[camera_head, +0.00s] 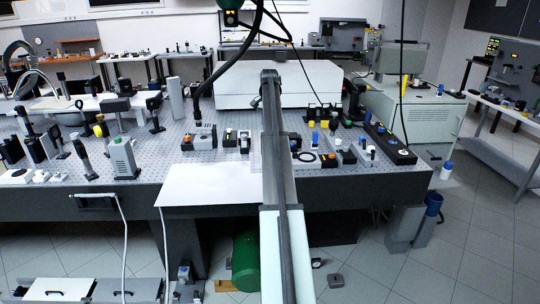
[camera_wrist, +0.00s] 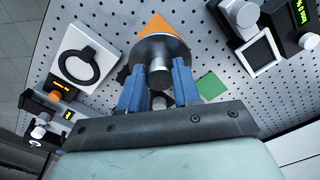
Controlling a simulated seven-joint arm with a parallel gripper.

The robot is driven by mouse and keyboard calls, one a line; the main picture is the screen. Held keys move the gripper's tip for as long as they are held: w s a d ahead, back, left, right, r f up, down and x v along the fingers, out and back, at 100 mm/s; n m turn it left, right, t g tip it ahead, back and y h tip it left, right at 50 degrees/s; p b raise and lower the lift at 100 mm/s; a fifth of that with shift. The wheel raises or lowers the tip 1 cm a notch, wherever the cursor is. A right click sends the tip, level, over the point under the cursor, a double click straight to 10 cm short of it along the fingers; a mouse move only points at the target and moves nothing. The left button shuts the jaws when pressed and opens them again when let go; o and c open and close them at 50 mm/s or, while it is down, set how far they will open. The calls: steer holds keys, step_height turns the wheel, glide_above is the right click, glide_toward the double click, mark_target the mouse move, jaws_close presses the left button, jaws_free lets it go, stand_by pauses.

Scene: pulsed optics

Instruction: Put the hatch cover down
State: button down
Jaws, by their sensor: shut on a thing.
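In the wrist view my gripper (camera_wrist: 158,92) has its two blue fingers closed on the knob of a round grey metal piece, which I take to be the hatch cover (camera_wrist: 160,48). The cover is in front of an orange patch (camera_wrist: 157,25), which sticks out beyond its rim. I cannot tell whether the cover touches anything beneath it. A small green square (camera_wrist: 211,86) lies on the perforated board right of the fingers. In the head view my arm hides the gripper and the cover.
A white plate with a black ring (camera_wrist: 86,56) lies left of the gripper. It also shows right of my arm in the head view (camera_head: 305,157). Boxed devices (camera_wrist: 262,30) stand at the upper right. The optical table (camera_head: 185,150) is crowded. A white sheet (camera_head: 210,186) covers its front edge.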

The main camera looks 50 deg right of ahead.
steer(key=shift+w+d+r+m, duration=0.1)
steer(key=shift+w+d+m, duration=0.1)
steer(key=shift+m, duration=0.4)
steer(key=shift+f+m, duration=0.2)
steer(key=shift+m, duration=0.1)
steer(key=shift+f, duration=4.85)
steer(key=shift+f, duration=0.1)
steer(key=c, duration=0.8)
jaws_free()
step_height(320, 180, up, 12)
steer(key=shift+r, duration=0.15)
